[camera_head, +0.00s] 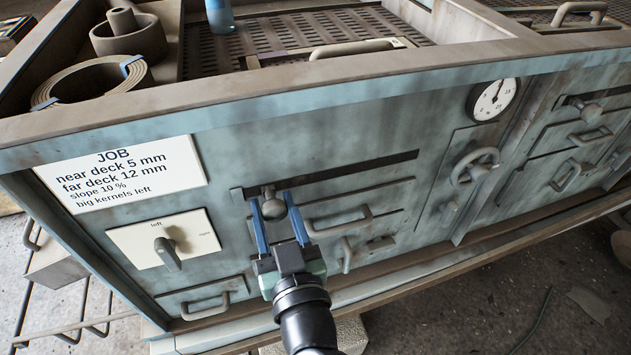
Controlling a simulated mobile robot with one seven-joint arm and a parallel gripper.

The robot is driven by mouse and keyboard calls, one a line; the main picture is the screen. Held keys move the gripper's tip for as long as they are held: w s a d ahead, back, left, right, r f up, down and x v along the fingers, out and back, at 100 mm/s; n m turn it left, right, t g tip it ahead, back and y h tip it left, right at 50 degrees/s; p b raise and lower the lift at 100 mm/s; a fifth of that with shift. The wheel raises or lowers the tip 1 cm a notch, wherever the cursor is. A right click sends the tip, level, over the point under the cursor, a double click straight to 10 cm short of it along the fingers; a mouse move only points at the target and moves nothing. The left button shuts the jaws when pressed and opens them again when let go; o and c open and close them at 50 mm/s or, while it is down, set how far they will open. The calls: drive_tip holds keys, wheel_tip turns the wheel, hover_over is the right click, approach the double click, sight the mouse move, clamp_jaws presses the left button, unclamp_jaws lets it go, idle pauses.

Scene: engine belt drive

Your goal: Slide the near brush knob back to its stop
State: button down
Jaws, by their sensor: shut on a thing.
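The near brush knob (273,208) is a round grey ball at the left end of a long dark slot (355,169) in the blue-grey machine front. My gripper (279,205) reaches up from below, its two blue fingers on either side of the knob. It is shut on the knob. The fingers partly hide the knob's sides. Another round knob (591,111) sits in a similar slot on the far right panel.
Handles (338,222) stick out just right of my gripper. A left/right lever (167,254) is on a plate to the left, below a JOB card (120,173). A dial gauge (492,99) and hooked handle (474,167) are further right. The slot right of the knob looks clear.

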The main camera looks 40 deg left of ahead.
drive_tip(key=shift+s+a+f, duration=0.1)
drive_tip(key=shift+s+a, duration=0.3)
drive_tip(key=shift+c, duration=1.9)
unclamp_jaws()
drive_tip(key=shift+s, duration=0.1)
drive_tip(key=shift+d, duration=0.15)
drive_tip(key=b+v, duration=0.3)
drive_tip(key=v, duration=0.9)
drive_tip(key=shift+s+d, duration=0.2)
drive_tip(key=shift+s, duration=0.05)
